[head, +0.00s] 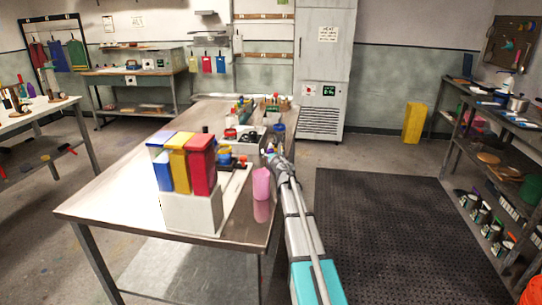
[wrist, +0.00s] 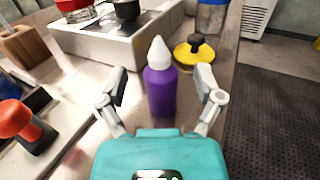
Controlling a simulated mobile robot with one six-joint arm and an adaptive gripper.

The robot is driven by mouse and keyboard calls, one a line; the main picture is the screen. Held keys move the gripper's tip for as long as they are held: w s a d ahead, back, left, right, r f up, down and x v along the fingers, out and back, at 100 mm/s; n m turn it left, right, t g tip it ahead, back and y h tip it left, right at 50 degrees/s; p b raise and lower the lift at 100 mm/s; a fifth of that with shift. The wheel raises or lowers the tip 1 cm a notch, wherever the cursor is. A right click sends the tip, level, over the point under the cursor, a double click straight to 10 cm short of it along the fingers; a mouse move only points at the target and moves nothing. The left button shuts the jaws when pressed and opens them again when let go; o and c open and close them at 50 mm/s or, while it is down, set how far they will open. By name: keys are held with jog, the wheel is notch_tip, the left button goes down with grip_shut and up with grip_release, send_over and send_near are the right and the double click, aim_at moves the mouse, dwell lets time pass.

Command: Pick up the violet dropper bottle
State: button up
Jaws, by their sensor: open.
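The violet dropper bottle (wrist: 161,88) stands upright on the metal table, with a white pointed tip, in the middle of the wrist view. My gripper (wrist: 160,92) is open, with one finger to the left of the bottle and one to the right. Bare gaps show between the fingers and the bottle. In the head view my arm reaches along the table's right edge, and my gripper (head: 273,156) is small there. Only a small violet patch shows beside it, so the bottle is mostly hidden in that view.
A yellow disc with a black knob (wrist: 194,53) lies just behind the bottle. A white tray-like box (wrist: 110,42) stands behind left, and a red-knobbed tool (wrist: 20,122) lies at left. The table's right edge is close to the bottle.

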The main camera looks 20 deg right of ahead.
jog(key=shift+w, duration=0.45)
grip_shut()
dwell(0.5)
jog(key=shift+r, duration=0.15)
notch_tip(320, 180, up, 2)
jog(key=shift+r+p, duration=0.1)
jog(key=shift+p, duration=1.1)
jog(key=s+r+p, duration=1)
jog(key=s, duration=0.4)
jog(key=shift+d+r+p, duration=0.25)
jog(key=shift+d+p, duration=0.05)
jog(key=shift+d, duration=0.15)
